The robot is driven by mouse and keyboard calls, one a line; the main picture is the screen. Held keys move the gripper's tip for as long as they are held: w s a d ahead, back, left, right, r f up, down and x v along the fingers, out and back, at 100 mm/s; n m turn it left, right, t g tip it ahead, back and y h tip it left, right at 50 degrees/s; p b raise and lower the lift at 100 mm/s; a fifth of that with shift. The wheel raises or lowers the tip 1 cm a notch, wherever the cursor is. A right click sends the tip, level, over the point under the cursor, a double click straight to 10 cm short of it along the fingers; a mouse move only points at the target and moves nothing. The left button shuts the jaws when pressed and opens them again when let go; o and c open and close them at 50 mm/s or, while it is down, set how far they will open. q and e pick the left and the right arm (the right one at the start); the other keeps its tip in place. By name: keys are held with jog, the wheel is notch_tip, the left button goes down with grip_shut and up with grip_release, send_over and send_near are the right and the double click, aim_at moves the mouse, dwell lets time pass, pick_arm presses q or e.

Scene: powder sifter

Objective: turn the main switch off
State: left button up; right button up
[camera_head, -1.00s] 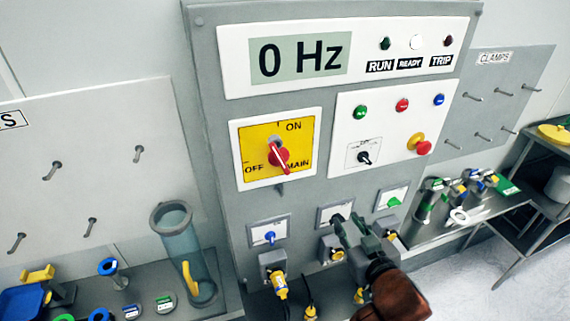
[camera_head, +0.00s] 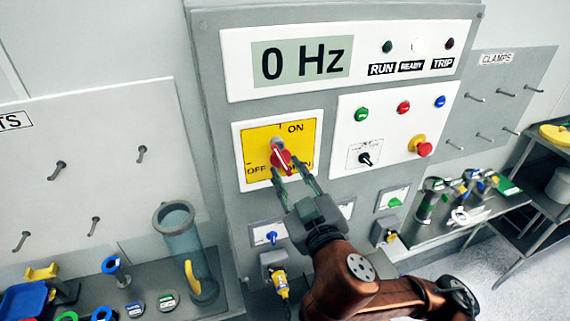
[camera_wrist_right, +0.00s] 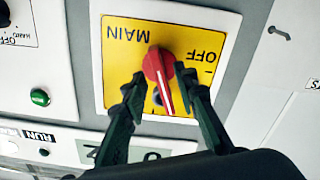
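The main switch is a red rotary handle (camera_head: 281,158) on a yellow plate (camera_head: 255,137) marked ON, OFF and MAIN. Its handle points up, toward ON, and away from OFF at the lower left. My right gripper (camera_head: 287,166) is open just in front of the plate, coming from below and hiding part of MAIN. In the right wrist view, which is upside down, the fingertips (camera_wrist_right: 162,84) flank the red handle (camera_wrist_right: 160,68), one on each side. I cannot tell whether they touch it. My left gripper is not in view.
A display (camera_head: 301,61) reading 0 Hz sits above the switch. Right of it is a panel (camera_head: 383,100) with buttons, a small black selector (camera_head: 365,159) and a red-and-yellow stop button (camera_head: 424,149). A clear cylinder (camera_head: 181,245) stands on the shelf at the left.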

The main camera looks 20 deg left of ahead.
jog(key=shift+x, duration=1)
grip_shut()
